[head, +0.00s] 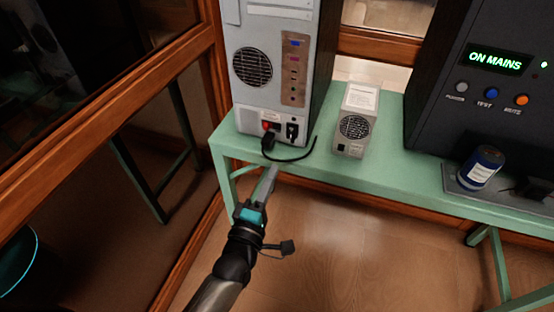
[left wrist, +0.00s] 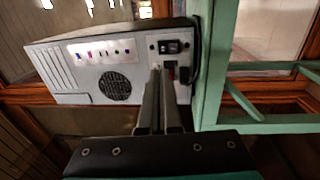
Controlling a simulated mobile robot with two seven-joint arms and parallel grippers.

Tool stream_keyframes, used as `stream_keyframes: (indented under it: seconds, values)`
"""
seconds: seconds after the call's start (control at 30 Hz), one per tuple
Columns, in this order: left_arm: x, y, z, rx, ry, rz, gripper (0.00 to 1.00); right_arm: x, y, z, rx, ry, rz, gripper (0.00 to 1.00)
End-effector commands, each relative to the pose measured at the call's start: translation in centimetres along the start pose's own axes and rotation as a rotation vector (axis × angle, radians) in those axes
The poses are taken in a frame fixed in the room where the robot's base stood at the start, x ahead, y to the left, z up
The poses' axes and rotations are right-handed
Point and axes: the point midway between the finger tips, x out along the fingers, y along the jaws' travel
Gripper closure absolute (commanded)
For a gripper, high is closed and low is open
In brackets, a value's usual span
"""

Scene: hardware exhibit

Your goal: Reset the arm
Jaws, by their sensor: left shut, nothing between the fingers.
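My left gripper (head: 271,174) is shut and empty, its fingertips just in front of the green bench's front edge. It points toward the back of a grey computer tower (head: 258,90). In the left wrist view the shut fingers (left wrist: 156,75) appear in front of the tower's lower panel (left wrist: 100,68), near a red switch and a black power socket. I cannot tell from these frames whether the fingertips touch the tower. A black plug and cable (head: 290,156) run from the tower's panel onto the bench. My right gripper is not in view.
The green bench (head: 400,169) also holds a small grey power supply unit (head: 355,121), a dark console (head: 490,85) reading "ON MAINS" and a blue can (head: 481,168). A wooden-framed glass partition (head: 120,90) stands at left. The wooden floor in front (head: 370,250) is clear.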

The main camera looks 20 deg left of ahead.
Motion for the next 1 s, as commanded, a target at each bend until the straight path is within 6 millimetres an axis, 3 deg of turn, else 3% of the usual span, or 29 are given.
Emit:
stream_keyframes:
  seconds: [0.2,0.77,0.87,0.97,1.0]
  values:
    - [-1.2,0.1,0.0,0.0,0.0,0.0,1.0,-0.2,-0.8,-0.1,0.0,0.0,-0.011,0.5]
    - [-1.3,-0.1,0.0,0.005,-0.001,-0.005,1.0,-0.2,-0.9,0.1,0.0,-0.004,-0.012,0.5]
    - [-1.7,-2.0,0.2,0.055,-0.015,-0.055,1.0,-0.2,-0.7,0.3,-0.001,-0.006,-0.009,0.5]
    - [-3.1,-6.5,0.7,0.184,-0.056,-0.173,1.0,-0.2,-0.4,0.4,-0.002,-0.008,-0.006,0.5]
    - [-4.0,-9.0,0.9,0.257,-0.085,-0.239,1.0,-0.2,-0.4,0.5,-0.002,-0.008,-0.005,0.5]
